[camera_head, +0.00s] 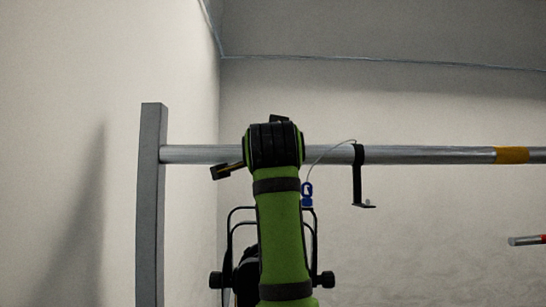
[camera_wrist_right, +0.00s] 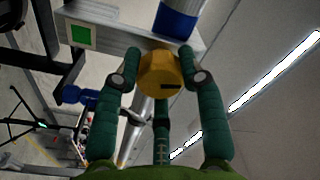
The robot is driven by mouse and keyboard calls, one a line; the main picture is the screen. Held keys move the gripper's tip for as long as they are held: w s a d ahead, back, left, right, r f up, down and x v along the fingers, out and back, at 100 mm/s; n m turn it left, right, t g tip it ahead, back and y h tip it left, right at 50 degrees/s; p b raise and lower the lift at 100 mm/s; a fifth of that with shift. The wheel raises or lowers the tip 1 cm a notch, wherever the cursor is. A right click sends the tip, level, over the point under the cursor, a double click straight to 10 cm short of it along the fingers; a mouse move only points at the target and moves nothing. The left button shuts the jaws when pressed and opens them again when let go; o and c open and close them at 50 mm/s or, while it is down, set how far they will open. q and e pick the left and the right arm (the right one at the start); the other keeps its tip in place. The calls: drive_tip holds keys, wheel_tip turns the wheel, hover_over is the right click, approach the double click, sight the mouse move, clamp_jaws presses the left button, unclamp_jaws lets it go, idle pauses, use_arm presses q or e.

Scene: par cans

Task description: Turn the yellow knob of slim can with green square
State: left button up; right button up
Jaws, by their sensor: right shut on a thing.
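In the right wrist view, the round yellow knob (camera_wrist_right: 163,78) with a dark slot sits between the green fingers of my right gripper (camera_wrist_right: 160,58). The fingers are shut around its sides. Behind it is a grey metal piece (camera_wrist_right: 118,40) bearing a green square (camera_wrist_right: 82,35) at its left. In the head view, my green arm hides the knob, the square and the gripper. Only part of a black yoke (camera_head: 233,212) and dark side knobs show around the arm. My left gripper is in neither view.
A horizontal silver bar (camera_head: 420,155) runs right from a grey post (camera_head: 151,210). A black hook bracket (camera_head: 359,170) hangs from the bar. A thin safety cable ends in a blue clip (camera_head: 307,194) beside my arm. A pipe end with red (camera_head: 525,240) shows at right.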

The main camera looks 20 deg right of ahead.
drive_tip(key=shift+f, duration=0.1)
idle(0.4)
drive_tip(key=o, duration=1.2)
drive_tip(key=shift+c, duration=0.2)
drive_tip(key=shift+s+a, duration=0.1)
drive_tip(key=shift+s, duration=0.05)
drive_tip(key=v, duration=1.1)
drive_tip(key=shift+s, duration=0.35)
drive_tip(key=shift+a, duration=0.1)
